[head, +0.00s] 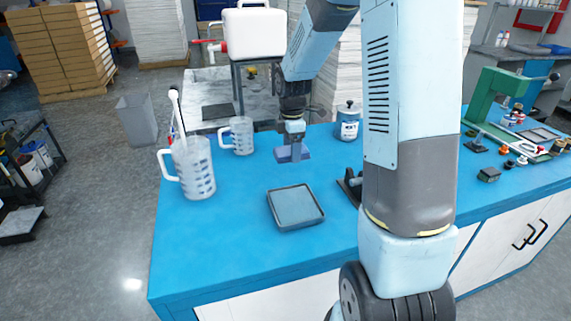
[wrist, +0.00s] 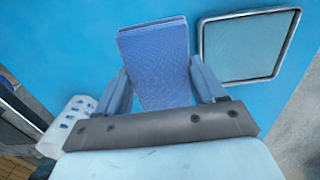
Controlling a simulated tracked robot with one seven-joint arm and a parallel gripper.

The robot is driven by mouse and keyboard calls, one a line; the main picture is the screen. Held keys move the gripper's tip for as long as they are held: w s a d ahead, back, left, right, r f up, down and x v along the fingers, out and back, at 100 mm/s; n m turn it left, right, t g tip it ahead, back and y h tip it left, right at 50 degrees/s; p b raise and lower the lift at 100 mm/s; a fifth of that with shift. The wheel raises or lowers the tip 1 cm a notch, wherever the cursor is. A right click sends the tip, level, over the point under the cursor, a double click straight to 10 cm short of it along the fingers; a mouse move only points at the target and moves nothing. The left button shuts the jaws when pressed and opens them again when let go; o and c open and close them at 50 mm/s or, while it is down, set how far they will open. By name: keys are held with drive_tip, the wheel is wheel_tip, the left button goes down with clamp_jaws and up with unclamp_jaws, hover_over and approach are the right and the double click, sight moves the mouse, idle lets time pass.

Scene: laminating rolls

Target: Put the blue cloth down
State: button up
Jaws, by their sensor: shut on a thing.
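The blue cloth (wrist: 155,62) is a folded, woven-looking rectangle. It sits between the two fingers of my gripper (wrist: 160,88) in the wrist view, and the gripper is shut on it. In the head view the cloth (head: 292,154) shows at the end of my arm, low over or on the blue worktop. I cannot tell whether it touches the top. My gripper (head: 292,138) is above it, pointing down.
A shallow square tray (head: 295,222) lies nearer on the blue worktop (head: 215,250). A large measuring jug (head: 193,168), a smaller jug (head: 241,136) and a lidded tin (head: 348,122) stand around the cloth. The worktop left of the tray is clear.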

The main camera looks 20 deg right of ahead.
hover_over(286, 171)
wheel_tip(286, 171, down, 6)
drive_tip(key=shift+r, duration=0.1)
wheel_tip(286, 171, down, 3)
drive_tip(key=shift+r, duration=0.1)
drive_tip(key=o, duration=1.3)
